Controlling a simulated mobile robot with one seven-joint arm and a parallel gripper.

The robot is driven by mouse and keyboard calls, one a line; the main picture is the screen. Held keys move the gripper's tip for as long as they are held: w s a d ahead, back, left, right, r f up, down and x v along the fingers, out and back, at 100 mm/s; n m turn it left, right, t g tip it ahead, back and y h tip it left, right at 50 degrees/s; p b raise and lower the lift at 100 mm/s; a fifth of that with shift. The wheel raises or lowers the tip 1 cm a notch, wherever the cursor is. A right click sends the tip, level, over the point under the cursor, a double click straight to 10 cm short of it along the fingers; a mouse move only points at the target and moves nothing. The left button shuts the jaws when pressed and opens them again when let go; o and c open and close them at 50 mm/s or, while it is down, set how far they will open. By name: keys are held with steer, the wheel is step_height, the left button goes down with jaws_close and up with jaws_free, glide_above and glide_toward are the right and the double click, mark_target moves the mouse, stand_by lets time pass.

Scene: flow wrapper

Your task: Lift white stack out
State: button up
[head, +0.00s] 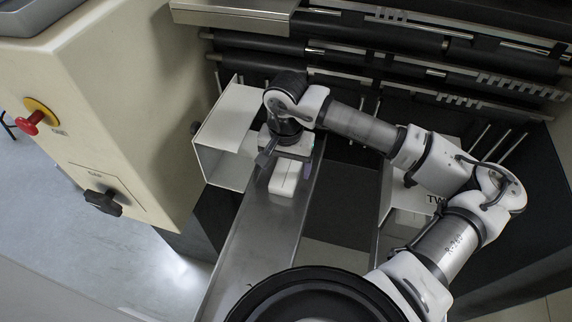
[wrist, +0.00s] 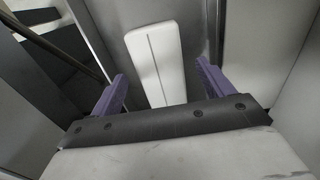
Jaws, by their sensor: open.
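The white stack (wrist: 156,62) lies on a grey metal chute, with a dark line running down its middle. In the head view the white stack (head: 285,180) sits on the chute (head: 258,245) just below my gripper (head: 284,163). In the wrist view my gripper (wrist: 162,88) is open, its two purple fingers apart with the near part of the stack between them in the picture. The stack's near end is hidden behind the gripper body.
A white open box-like guard (head: 222,165) stands close left of the gripper. Dark rollers and metal bars (head: 400,62) of the machine lie behind the arm. A cream cabinet (head: 105,100) with a red knob (head: 33,122) is at left. The chute's near part is clear.

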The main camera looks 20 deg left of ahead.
mark_target(286, 172)
steer(key=shift+f, duration=1)
steer(key=c, duration=1.1)
steer(key=shift+o, duration=0.2)
step_height(286, 172, up, 12)
steer(key=p, duration=0.4)
